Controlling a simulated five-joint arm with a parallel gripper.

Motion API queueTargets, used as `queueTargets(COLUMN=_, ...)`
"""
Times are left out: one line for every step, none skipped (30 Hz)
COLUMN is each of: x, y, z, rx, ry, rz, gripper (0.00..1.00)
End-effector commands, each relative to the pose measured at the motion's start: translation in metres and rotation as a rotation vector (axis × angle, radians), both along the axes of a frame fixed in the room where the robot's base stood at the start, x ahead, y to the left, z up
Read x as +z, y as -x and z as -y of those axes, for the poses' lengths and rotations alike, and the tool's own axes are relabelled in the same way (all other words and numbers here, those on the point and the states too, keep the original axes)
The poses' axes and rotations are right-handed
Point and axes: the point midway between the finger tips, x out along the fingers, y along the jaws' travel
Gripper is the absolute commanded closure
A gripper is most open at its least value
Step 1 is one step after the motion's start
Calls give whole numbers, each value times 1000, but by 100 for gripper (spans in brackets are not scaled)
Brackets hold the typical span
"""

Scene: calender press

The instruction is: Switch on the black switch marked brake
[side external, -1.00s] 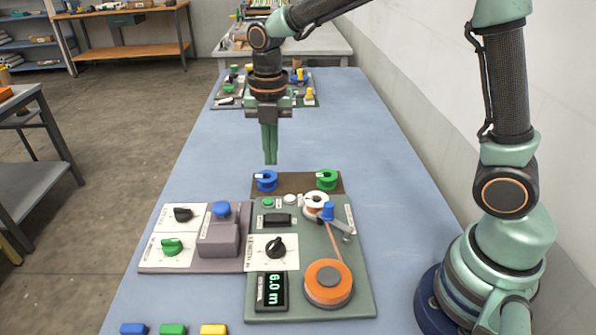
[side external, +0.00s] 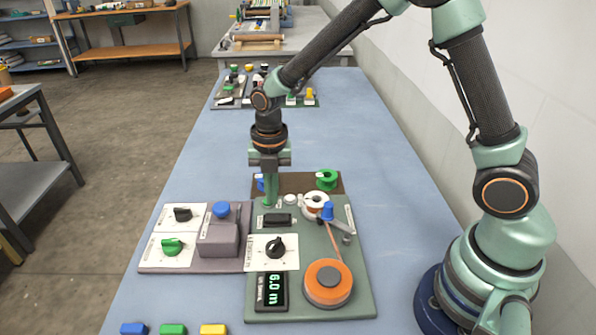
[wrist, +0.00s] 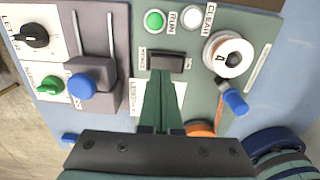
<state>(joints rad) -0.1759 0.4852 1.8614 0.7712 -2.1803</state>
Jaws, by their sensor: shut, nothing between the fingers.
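The black switch (side external: 277,219) is a small dark rocker on the green panel, below the run and clear buttons. In the wrist view the black switch (wrist: 167,61) has a small white label at its left end, too small to read surely.
Near the switch are a white clear button (wrist: 191,16), a green run button (wrist: 154,20), a white reel (wrist: 229,55) and a blue-knobbed lever (wrist: 234,101). A grey block with a blue knob (side external: 221,209) stands left. A black dial (side external: 275,247) and orange spool (side external: 328,282) are nearer.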

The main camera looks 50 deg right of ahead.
Motion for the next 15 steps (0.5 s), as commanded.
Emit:
queueTargets(x=-10, y=1, z=0, rx=0, ry=1, rz=-5, gripper=100)
queueTargets(x=-14, y=1, z=0, rx=0, ry=1, rz=-4, gripper=100)
queueTargets(x=-19, y=1, z=0, rx=0, ry=1, rz=-5, gripper=100)
queueTargets(x=-23, y=1, z=-1, rx=0, ry=1, rz=-4, gripper=100)
queueTargets(x=-26, y=0, z=-1, rx=0, ry=0, rz=-3, gripper=100)
queueTargets(x=-29, y=0, z=-1, rx=0, ry=0, rz=-3, gripper=100)
queueTargets(x=-32, y=0, z=-1, rx=0, ry=1, rz=-2, gripper=100)
queueTargets(x=-34, y=0, z=-1, rx=0, ry=0, rz=-1, gripper=100)
queueTargets(x=-35, y=0, z=-1, rx=0, ry=0, rz=0, gripper=100)
queueTargets(x=-36, y=0, z=-1, rx=0, ry=0, rz=0, gripper=100)
queueTargets(x=-37, y=0, z=-1, rx=0, ry=0, rz=0, gripper=100)
queueTargets(x=-38, y=0, z=-1, rx=0, ry=0, rz=0, gripper=100)
queueTargets(x=-38, y=0, z=-1, rx=0, ry=0, rz=0, gripper=100)
queueTargets(x=-38, y=-1, z=-1, rx=0, ry=0, rz=0, gripper=100)
queueTargets(x=-38, y=-1, z=-1, rx=-1, ry=0, rz=0, gripper=100)
